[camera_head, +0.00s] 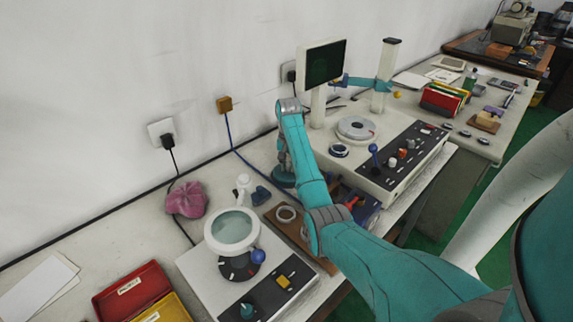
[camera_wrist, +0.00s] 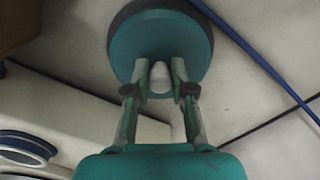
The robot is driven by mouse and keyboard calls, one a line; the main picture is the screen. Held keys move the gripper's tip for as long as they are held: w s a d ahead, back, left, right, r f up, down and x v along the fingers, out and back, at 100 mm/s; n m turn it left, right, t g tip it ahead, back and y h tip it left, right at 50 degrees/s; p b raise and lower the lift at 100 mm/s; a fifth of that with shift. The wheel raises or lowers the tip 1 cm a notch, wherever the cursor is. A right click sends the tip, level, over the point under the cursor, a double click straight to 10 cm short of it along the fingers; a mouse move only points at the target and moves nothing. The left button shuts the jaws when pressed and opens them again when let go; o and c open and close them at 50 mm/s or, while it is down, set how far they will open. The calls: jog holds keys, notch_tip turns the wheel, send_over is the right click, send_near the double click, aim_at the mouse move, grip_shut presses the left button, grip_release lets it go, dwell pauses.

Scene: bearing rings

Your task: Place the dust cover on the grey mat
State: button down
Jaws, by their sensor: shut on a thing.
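The dust cover is a teal disc (camera_wrist: 160,38) with a dark rim and a pale knob, seen in the wrist view. My gripper (camera_wrist: 160,82) is shut on its knob, one finger on each side. In the head view the cover (camera_head: 283,180) shows low behind my forearm, between the two machines; my arm hides part of it. I cannot tell whether it touches the table or hangs just above. I cannot make out a grey mat in either view.
A machine with a round dial (camera_head: 356,128) stands right of my arm, and one with a ring-shaped glass (camera_head: 232,230) stands left. A blue cable (camera_head: 234,143) runs down the wall behind. A brown board (camera_head: 325,264) with a ring lies nearby. A pink cloth (camera_head: 187,200) lies left.

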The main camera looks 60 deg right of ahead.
jog(key=c, duration=1)
grip_release()
